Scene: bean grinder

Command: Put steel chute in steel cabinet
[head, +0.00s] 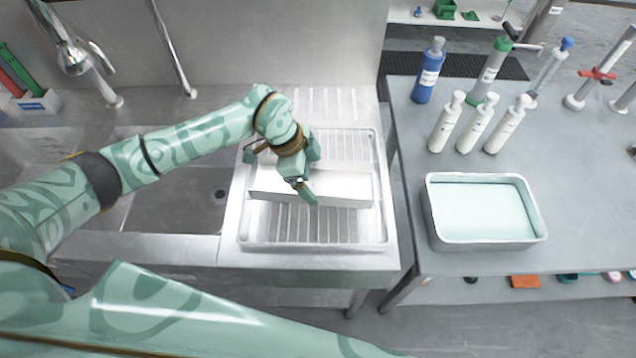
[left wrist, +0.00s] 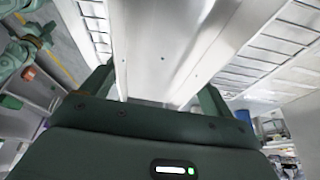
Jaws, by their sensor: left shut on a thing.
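The steel chute (head: 345,184) is a long, pale metal channel lying across the ribbed drainboard tray, right of the sink. My left gripper (head: 308,182) reaches over it from the left and is shut on it near its middle. In the left wrist view, the chute (left wrist: 165,50) runs up away from the camera between the two fingers of the gripper (left wrist: 158,92). I cannot tell whether the chute touches the tray or hangs just above it. I cannot identify a steel cabinet in either view. My right gripper does not show.
The drainboard tray (head: 314,246) has a raised rim. The sink basin (head: 175,200) is left of it, with a tap (head: 75,60) behind. A grey table (head: 590,190) on the right holds a steel basin (head: 484,243) and several bottles. A gap separates table and sink unit.

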